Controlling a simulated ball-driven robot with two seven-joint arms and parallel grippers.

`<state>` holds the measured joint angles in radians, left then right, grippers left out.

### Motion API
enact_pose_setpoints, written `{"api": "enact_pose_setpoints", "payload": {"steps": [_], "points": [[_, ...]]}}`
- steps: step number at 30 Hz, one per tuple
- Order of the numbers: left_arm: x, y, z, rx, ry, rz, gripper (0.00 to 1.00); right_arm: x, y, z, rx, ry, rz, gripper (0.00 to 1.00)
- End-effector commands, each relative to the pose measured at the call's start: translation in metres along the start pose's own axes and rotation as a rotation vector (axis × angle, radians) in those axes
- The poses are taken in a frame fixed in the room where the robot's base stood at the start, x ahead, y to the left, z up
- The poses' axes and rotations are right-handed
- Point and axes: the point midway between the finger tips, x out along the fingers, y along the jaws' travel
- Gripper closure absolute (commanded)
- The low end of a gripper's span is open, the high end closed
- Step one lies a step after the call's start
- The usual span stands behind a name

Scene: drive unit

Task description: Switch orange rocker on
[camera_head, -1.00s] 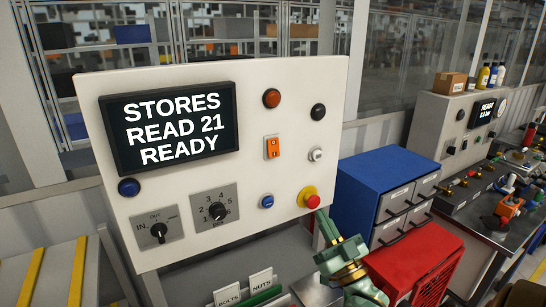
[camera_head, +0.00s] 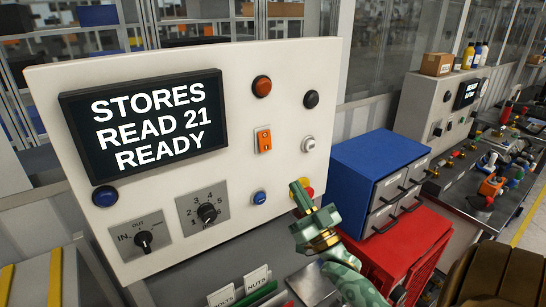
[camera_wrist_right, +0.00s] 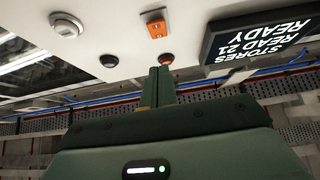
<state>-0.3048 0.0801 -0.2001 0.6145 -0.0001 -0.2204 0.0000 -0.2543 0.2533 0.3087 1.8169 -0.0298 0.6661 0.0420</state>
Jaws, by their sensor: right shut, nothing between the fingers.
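The orange rocker (camera_head: 263,140) is set upright in the white panel (camera_head: 235,95), below a red-orange lamp (camera_head: 262,87). Its switch position is too small to tell. The rocker also shows in the right wrist view (camera_wrist_right: 157,27), where the panel appears upside down. My right gripper (camera_head: 298,187) is shut and empty, in front of the panel, below and right of the rocker. It partly hides the red and yellow stop button (camera_head: 307,191). In the wrist view its closed fingers (camera_wrist_right: 160,72) point up toward the panel, apart from the rocker. My left gripper is not in view.
The panel also carries a display (camera_head: 148,130), a black button (camera_head: 311,99), a silver round switch (camera_head: 309,144), a blue button (camera_head: 259,198) and a selector knob (camera_head: 207,213).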

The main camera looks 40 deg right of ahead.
Motion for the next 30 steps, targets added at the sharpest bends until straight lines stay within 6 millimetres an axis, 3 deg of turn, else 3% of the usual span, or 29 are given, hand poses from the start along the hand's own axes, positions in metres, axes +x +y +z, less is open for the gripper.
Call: {"api": "enact_pose_setpoints", "payload": {"steps": [12,18,30], "points": [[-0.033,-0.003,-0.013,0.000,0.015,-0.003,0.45,0.089,0.000,-0.002,0.001,0.001,0.000,1.00],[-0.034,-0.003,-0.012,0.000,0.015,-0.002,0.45,0.105,0.000,0.021,0.000,0.000,0.000,1.00],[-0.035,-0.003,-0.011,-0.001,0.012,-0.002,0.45,0.110,0.000,0.028,0.000,-0.001,0.000,1.00]]}}
